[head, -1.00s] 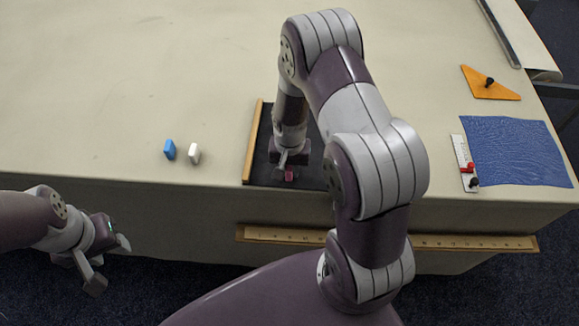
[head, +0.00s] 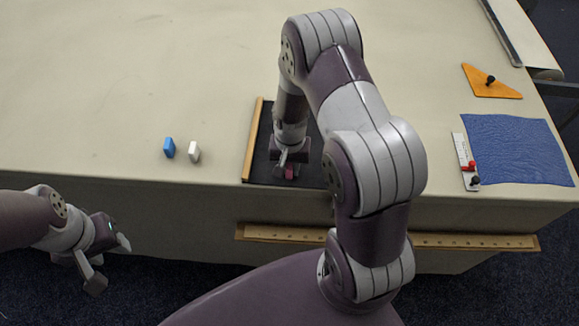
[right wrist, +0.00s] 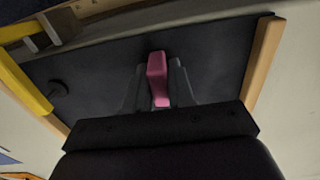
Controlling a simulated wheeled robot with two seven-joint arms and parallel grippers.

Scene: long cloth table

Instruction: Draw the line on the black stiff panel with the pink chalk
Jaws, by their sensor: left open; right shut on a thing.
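The black stiff panel (head: 262,168) lies flat near the table's front edge, with a wooden strip along its left side. My right arm hides much of it. It also fills the middle of the right wrist view (right wrist: 215,60). My right gripper (head: 287,166) is over the panel's front part, shut on the pink chalk (head: 290,172). The chalk sticks out between the fingers in the right wrist view (right wrist: 157,78). I cannot tell whether its tip touches the panel. No drawn line is visible. My left gripper (head: 108,266) is open and empty, in front of the table at lower left.
At right are a blue cloth (head: 520,150), a white ruler-like piece (head: 461,150) with red and black knobs, and an orange triangle (head: 500,85). The table's left part is clear.

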